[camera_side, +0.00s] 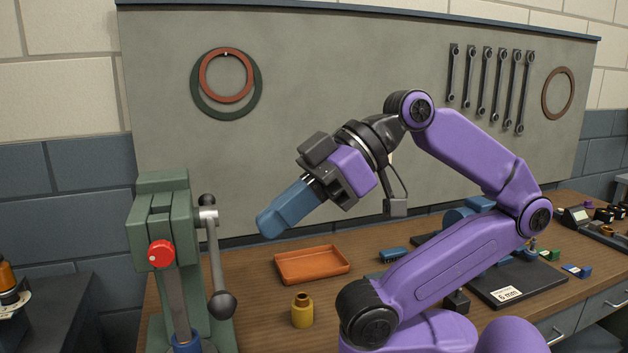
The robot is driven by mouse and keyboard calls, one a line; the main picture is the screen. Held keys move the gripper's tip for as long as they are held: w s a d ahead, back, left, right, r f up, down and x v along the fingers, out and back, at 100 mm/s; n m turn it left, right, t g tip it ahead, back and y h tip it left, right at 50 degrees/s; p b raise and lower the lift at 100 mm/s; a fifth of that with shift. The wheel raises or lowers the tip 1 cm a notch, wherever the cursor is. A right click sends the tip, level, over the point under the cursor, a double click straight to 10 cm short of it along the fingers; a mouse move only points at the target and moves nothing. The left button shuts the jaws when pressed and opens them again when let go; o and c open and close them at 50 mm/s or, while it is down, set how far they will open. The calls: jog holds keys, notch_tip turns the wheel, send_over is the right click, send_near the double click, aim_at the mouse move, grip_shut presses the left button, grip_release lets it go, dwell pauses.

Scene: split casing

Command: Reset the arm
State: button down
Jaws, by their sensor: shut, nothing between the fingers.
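My gripper (281,216) is at the end of my purple arm, raised above the bench near the middle of the side view. Its blue fingers are together, with nothing between them. They point down and to the left, toward the green press. The gripper hangs in the air, apart from the bench and everything on it. My arm hides part of the bench behind it.
A green press (160,225) with a red knob and a ball-ended lever (216,265) stands at left. An orange tray (312,264) and a brass-coloured cylinder (302,311) sit below the gripper. A black plate labelled "6 mm" (520,284) lies at right.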

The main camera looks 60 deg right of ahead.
jog(key=v, duration=0.5)
jog(key=w+d+f+n+g+h, duration=0.1)
jog(key=w+f+g+h, duration=0.25)
jog(key=w+f, duration=0.55)
jog(key=s+d+f+n+g+h, duration=0.1)
jog(key=s+d+f+g+h, duration=0.1)
jog(key=s+f, duration=0.3)
jog(key=s+d+f+n+g+h, duration=0.2)
jog(key=s+d+f, duration=0.2)
jog(key=f, duration=0.8)
jog(key=shift+s+d+f, duration=0.25)
jog(key=shift+s+d, duration=0.1)
jog(key=shift+s, duration=0.1)
